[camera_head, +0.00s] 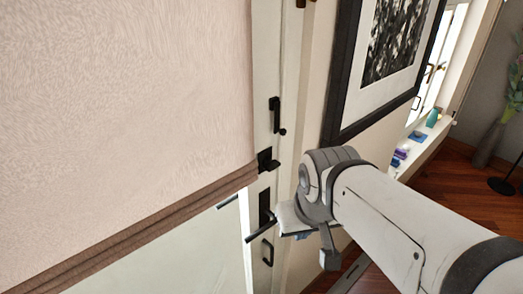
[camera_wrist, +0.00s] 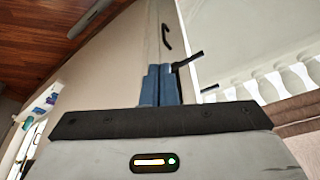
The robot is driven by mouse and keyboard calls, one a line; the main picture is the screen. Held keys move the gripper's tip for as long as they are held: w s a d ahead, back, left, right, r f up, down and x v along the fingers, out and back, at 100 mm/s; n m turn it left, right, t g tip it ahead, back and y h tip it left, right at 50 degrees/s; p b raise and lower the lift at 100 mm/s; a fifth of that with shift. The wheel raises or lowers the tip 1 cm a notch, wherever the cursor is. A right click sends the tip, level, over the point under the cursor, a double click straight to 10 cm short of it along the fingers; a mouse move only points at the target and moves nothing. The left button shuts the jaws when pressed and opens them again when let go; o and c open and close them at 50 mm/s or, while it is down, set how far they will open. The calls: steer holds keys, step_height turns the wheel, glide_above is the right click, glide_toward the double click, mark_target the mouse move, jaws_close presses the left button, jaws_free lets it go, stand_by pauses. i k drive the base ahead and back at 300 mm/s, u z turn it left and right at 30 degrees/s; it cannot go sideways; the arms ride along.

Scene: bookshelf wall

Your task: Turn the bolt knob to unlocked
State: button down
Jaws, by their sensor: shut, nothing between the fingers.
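The pale door frame carries several black fittings in the head view. An upright black fitting (camera_head: 274,112) is highest, with a small round knob (camera_head: 282,131) beside its lower end. A square black fitting (camera_head: 266,160) sits below it. I cannot tell which is the bolt knob, or its lock state. My gripper (camera_wrist: 160,85) is shut and empty, its blue fingers together in the wrist view. In the head view my wrist is below the upper fittings, near the black lever handle (camera_head: 263,228); the fingers are mostly hidden. The lever (camera_wrist: 188,60) appears just beyond the fingertips in the wrist view.
A pinkish fabric blind (camera_head: 120,90) covers much of the glass on the left. A curved black pull handle (camera_head: 267,252) is below the lever. A framed picture (camera_head: 345,95) hangs right of the door, above my arm. Wooden floor (camera_head: 440,180) lies at the right.

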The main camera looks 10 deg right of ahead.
mark_target(269, 165)
steer(key=z, duration=1.95)
steer(key=k, duration=1.2)
steer(key=u, duration=1.15)
steer(key=i, duration=0.5)
